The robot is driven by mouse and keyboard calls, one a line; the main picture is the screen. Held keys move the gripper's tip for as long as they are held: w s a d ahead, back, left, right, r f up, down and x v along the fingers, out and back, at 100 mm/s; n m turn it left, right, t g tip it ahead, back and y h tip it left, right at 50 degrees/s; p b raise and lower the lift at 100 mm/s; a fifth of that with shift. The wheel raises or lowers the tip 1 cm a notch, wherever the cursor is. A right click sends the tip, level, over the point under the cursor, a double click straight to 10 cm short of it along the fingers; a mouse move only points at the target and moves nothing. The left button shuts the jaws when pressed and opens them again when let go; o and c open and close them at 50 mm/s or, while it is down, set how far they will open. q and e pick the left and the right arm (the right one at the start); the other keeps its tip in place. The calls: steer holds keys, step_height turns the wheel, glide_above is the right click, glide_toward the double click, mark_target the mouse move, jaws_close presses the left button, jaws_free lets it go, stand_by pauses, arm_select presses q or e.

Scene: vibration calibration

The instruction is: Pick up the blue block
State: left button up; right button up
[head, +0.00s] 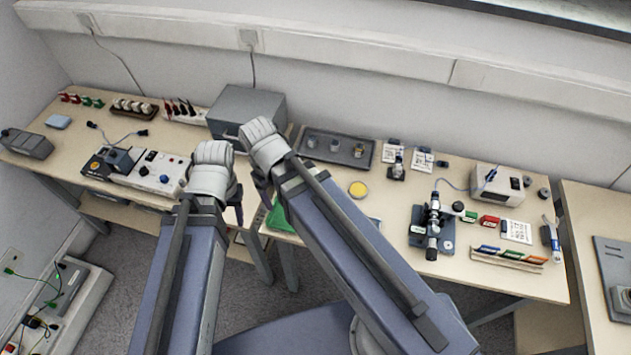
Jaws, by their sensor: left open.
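I cannot pick out the blue block with certainty. A small pale blue flat box (58,122) lies at the far left of the bench. A blue edge (375,222) shows beside my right forearm, mostly hidden by it. My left gripper (212,155) is open, over the bench front left of centre, apart from the pale blue box. My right gripper (258,132) is beside it, in front of the grey metal box. I see it from behind, and its fingers are hidden.
The grey metal box (246,107) and a dark tray (337,149) stand at the back. A microscope-like device (432,225), a green block (470,216) and a red block (489,221) are at the right. A white instrument (150,172) stands left of my grippers. Bare bench lies around the yellow disc (358,189).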

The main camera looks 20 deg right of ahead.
steer(key=shift+o, duration=0.8)
steer(key=w+d+f+n+b, duration=0.1)
steer(key=w+d+n, duration=0.1)
steer(key=w+d, duration=0.1)
steer(key=w+d+f+n+b, duration=0.1)
steer(key=w+d+f+n, duration=0.1)
steer(key=w, duration=0.3)
steer(key=w+d+f+n+y+b, duration=0.1)
steer(key=w+d+f+n+b, duration=0.1)
steer(key=w+d, duration=0.1)
steer(key=shift+w+d+n, duration=0.3)
steer(key=shift+w+d, duration=0.1)
steer(key=shift+d, duration=0.15)
step_height(320, 180, down, 8)
steer(key=b, duration=0.8)
steer(key=shift+d, duration=0.1)
arm_select(q)
step_height(320, 180, down, 13)
arm_select(e)
steer(key=shift+r, duration=0.1)
arm_select(q)
steer(key=shift+r, duration=0.1)
arm_select(e)
jaws_close()
step_height(320, 180, up, 10)
steer(key=p, duration=1)
arm_select(q)
step_height(320, 180, up, 10)
